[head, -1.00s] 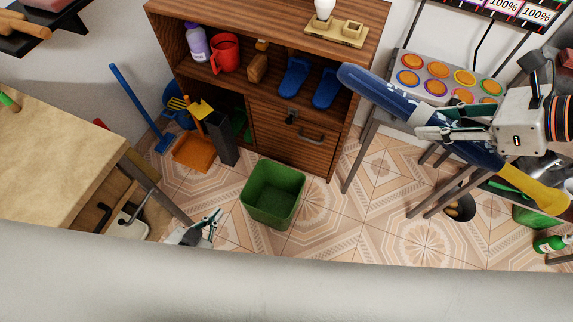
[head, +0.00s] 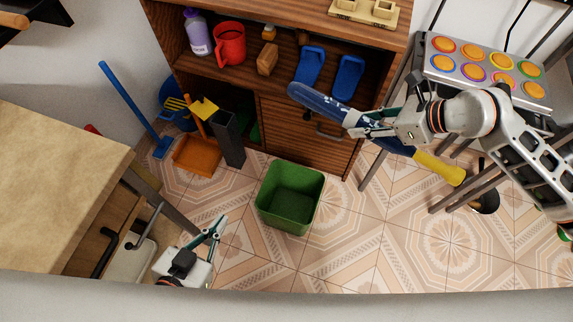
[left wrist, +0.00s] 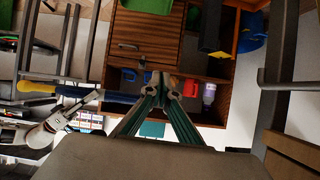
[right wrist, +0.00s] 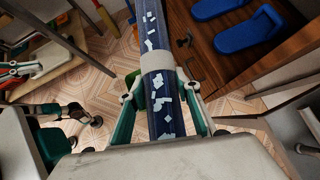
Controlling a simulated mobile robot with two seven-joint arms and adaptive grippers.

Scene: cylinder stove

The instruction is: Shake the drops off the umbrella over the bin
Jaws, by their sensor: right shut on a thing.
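The closed blue umbrella (head: 322,104) has a yellow handle (head: 438,168) at its lower right end. Pale patches, seemingly the drops (right wrist: 162,103), show on its cloth in the right wrist view, with a light band around it. My right gripper (head: 365,126) is shut around the umbrella's shaft and holds it aloft, tilted, up and right of the bin in the head view. The umbrella also shows in the left wrist view (left wrist: 118,97). The green bin (head: 287,207) stands upright on the floor; no drops can be made out inside. My left gripper (head: 217,228) is empty, its fingertips together, left of the bin.
A wooden cabinet (head: 290,125) with blue slippers (head: 348,78) and a red mug (head: 229,44) stands behind the bin. A blue broom (head: 130,105) and orange dustpan (head: 197,155) are left of it. A table (head: 60,190) is at left, a stove (head: 485,75) at right.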

